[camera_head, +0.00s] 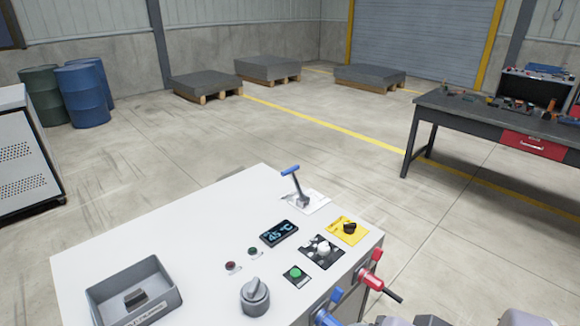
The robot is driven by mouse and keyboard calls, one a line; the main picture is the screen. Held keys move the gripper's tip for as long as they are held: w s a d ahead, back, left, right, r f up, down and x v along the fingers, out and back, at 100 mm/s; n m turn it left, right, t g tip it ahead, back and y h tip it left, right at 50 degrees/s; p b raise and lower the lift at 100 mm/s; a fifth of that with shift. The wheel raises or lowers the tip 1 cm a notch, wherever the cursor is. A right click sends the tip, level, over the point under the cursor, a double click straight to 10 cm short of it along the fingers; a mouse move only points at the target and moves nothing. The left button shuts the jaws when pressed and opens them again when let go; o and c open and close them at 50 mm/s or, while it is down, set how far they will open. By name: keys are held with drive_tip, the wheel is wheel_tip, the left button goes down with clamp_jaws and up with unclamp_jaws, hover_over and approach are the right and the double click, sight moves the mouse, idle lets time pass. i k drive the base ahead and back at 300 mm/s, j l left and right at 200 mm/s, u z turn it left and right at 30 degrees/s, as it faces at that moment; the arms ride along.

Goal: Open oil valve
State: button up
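A white control cabinet (190,225) stands in front of me. Two lever handles, one red (371,279) and one blue (327,317), stick out at its near right side. The red one has a dark rod pointing to the lower right. The blue one is partly cut off by the bottom edge. No readable label shows which is the oil valve, and I cannot tell whether either is open. Grey rounded parts at the bottom right look like my arm. My gripper's fingers are not in view.
The cabinet top holds a blue-tipped lever (291,171), a display (279,233) reading 45 °C, a black knob on a yellow plate (347,231), a grey knob (255,296), a green button (295,273) and a grey tray (168,297). A workbench (475,113) stands right; open floor lies beyond.

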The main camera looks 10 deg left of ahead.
sight(289, 172)
drive_tip(key=i+l+u, duration=0.2)
drive_tip(key=i+l, duration=0.15)
drive_tip(key=i+l+u, duration=0.2)
drive_tip(key=i+l, duration=0.15)
drive_tip(key=l, duration=0.25)
